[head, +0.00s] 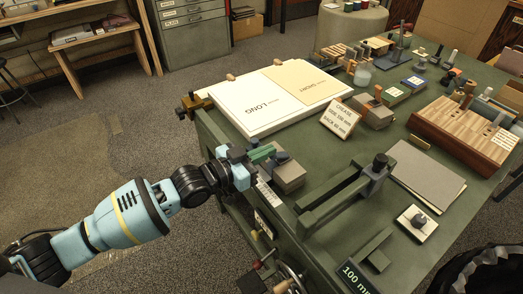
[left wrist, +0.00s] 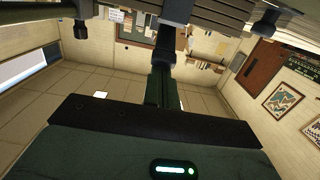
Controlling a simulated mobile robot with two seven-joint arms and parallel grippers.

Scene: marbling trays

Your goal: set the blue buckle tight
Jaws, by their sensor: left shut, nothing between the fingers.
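My left gripper (head: 262,153) reaches in from the left over the near left edge of the green table (head: 225,135). Its fingers are shut with nothing between them. They are beside and over a grey block (head: 289,178) at that edge; I cannot tell whether they touch it. In the left wrist view the closed fingers (left wrist: 160,88) show as a dark green upright. I cannot make out a blue buckle in either view; it may be hidden or too small. My right gripper is not in view.
White and cream sheets (head: 262,105) lie on a board behind the gripper. A dark green bar frame (head: 335,200) stands to its right. A small sign (head: 340,119), a wooden rack (head: 463,130) and a grey folder (head: 425,172) are farther right.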

